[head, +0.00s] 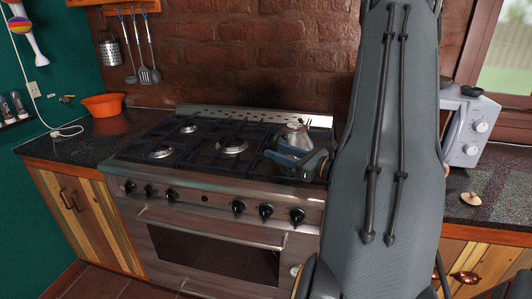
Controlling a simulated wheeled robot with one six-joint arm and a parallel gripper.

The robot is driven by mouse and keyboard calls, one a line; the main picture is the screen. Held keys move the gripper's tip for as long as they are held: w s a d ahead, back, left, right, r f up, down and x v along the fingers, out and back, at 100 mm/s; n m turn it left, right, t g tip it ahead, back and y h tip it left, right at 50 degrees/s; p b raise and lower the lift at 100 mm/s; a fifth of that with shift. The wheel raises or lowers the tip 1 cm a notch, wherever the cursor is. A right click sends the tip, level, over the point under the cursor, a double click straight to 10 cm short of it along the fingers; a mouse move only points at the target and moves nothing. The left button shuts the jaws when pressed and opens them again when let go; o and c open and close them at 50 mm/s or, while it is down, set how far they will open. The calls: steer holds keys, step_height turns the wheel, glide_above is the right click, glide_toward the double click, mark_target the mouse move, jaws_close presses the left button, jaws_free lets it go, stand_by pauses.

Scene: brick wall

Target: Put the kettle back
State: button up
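A small shiny metal kettle (298,136) stands at the back right of the stove (205,185), over the burner grates. Only its upper part shows clearly; its lower part is hidden behind my gripper. My gripper (288,157) is over the right side of the stove, in front of the kettle and very close to it. The fingers are small and partly overlapped by my arm, so I cannot tell whether they are open, shut or touching the kettle.
My large grey arm covers the stove's right end and the counter there. An orange bowl (103,105) sits on the left counter (75,142). A microwave (468,128) and a small round wooden lid (471,199) are at right. The left burners are clear.

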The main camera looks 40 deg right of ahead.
steer(key=b+v, duration=0.2)
steer(key=v, duration=0.4)
steer(key=a+f+n+g+y, duration=0.3)
steer(key=a+n+g+y, duration=0.4)
steer(key=a, duration=1.1)
steer(key=s+a+f+n+g+h, duration=0.2)
steer(key=s+a+n+g+h, duration=0.2)
steer(key=n, duration=0.8)
steer(key=s+a+f+n+g+h, duration=0.2)
steer(key=s+a+n+g+h, duration=0.3)
steer(key=n, duration=0.8)
steer(key=a+h, duration=0.3)
steer(key=shift+a+n, duration=0.25)
steer(key=shift+n, duration=0.05)
steer(key=shift+f, duration=0.1)
steer(key=shift+c, duration=0.5)
steer(key=shift+d, duration=0.15)
